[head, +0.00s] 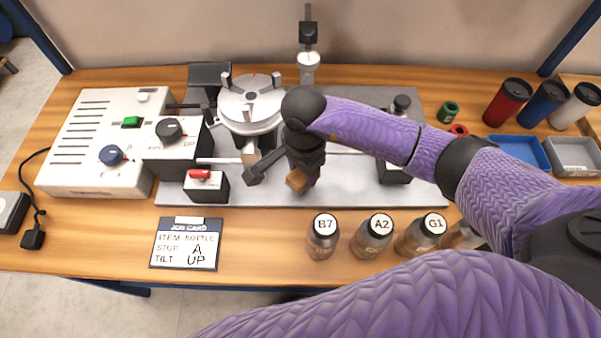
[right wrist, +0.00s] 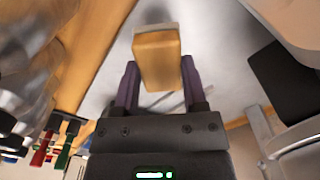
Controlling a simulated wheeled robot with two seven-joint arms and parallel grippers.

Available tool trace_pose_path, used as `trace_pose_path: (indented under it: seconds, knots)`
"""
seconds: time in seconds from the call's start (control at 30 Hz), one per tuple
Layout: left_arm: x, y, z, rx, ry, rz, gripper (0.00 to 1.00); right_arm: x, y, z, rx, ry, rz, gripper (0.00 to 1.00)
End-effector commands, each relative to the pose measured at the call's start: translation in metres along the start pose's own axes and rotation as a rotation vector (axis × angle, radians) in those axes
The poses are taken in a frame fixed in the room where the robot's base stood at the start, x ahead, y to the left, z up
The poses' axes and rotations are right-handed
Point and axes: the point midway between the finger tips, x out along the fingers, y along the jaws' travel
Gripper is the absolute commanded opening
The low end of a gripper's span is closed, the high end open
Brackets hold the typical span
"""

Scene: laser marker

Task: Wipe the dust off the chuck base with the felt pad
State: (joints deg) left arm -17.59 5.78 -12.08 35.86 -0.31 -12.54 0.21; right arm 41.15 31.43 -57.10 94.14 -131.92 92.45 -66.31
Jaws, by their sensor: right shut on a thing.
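The round pale grey chuck (head: 234,108) with upright jaws stands left of centre on the grey plate. Its base is partly hidden behind it and by my arm. My right gripper (head: 255,168) is just below the chuck, shut on the wooden block of the felt pad (head: 250,157). In the right wrist view the fingers (right wrist: 160,88) grip the block (right wrist: 157,62), with a pale end beyond them. I cannot tell whether the pad touches the chuck base. My left gripper is not in view.
A cream control box (head: 85,165) stands left. Small switch boxes (head: 206,186) flank the chuck. Bottles (head: 323,236) line the front beside a job card (head: 186,243). A brown block (head: 297,180) shows below my wrist. Tumblers (head: 508,100) and trays (head: 575,155) are at the right.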

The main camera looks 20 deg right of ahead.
Motion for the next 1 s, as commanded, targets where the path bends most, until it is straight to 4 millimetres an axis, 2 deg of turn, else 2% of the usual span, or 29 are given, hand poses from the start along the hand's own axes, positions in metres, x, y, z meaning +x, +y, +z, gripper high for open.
trace_pose_path:
  seconds: [0.03,0.43,1.0]
  knots:
    - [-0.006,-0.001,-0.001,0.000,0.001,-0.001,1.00,-0.008,-0.001,-0.002,0.002,0.002,-0.002,0.07]
    - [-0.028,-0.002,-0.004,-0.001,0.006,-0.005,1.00,-0.042,-0.002,-0.010,0.016,0.001,-0.002,0.07]
    - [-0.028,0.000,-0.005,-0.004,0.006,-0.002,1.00,-0.044,-0.002,-0.011,0.018,0.000,-0.001,0.07]
